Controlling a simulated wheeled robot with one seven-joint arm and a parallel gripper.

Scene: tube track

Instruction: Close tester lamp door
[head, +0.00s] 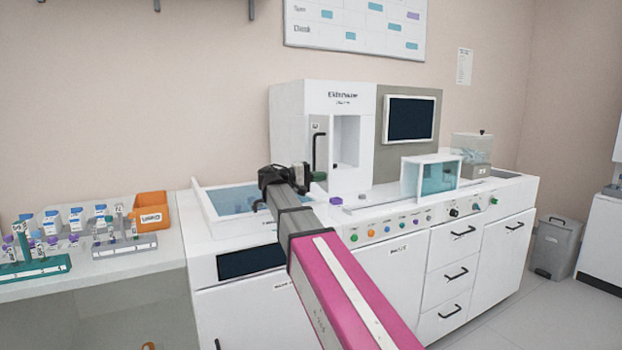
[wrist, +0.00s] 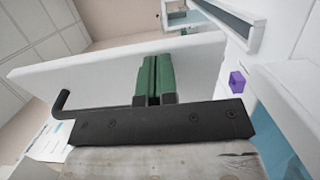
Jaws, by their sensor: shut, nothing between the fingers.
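The tester (head: 299,110) is a tall white cabinet at the back of the counter in the head view. Its lamp door (head: 318,145) is a narrow white panel with a black bar handle, standing left of an open recess (head: 346,140). In the wrist view, a white panel (wrist: 95,75) that looks like this door crosses the picture, its black handle (wrist: 62,103) at the left. My gripper (wrist: 154,62) has green fingers, shut and empty, in front of that panel. I cannot tell whether they touch it.
A small purple piece (head: 336,201) lies on the counter before the tester. A shallow blue-bottomed tray (head: 208,209) is at left, a glass-sided box (head: 411,181) at right. A monitor (head: 410,119) stands beside the tester. Tube racks fill the left bench.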

